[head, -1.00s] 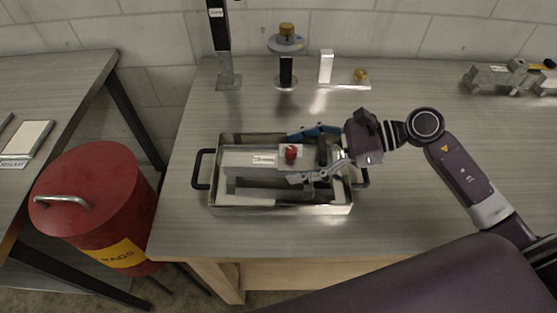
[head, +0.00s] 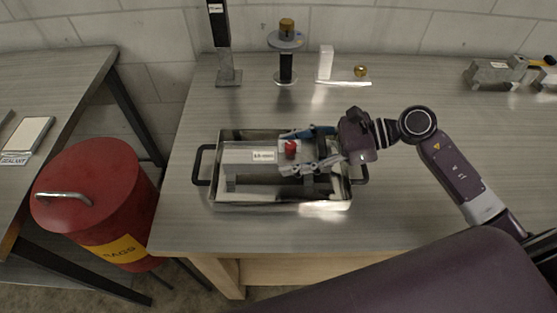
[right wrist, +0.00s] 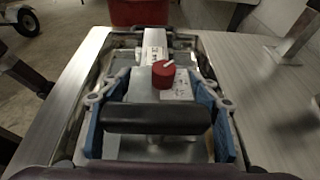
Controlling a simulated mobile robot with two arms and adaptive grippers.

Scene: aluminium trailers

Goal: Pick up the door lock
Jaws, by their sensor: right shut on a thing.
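The door lock (head: 240,155) is a grey metal case with a white label, a red knob (head: 291,148) and a black bar handle. It is within the outline of a shallow metal tray (head: 331,207); whether it still touches the tray floor is hard to tell. My right gripper (head: 288,153) comes in from the right, its fingers on both sides of the lock. In the right wrist view, the blue-padded fingers of the gripper (right wrist: 158,108) are shut on the lock, with the black handle (right wrist: 155,119) between them and the red knob (right wrist: 163,75) beyond. My left gripper is not in view.
The tray has black side handles and stands on a metal-topped bench (head: 400,215). Behind it are a dark post (head: 218,35), a stand with a brass top (head: 287,40) and a white block (head: 326,62). A red rags bin (head: 95,200) stands left. Bench space is clear to the right.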

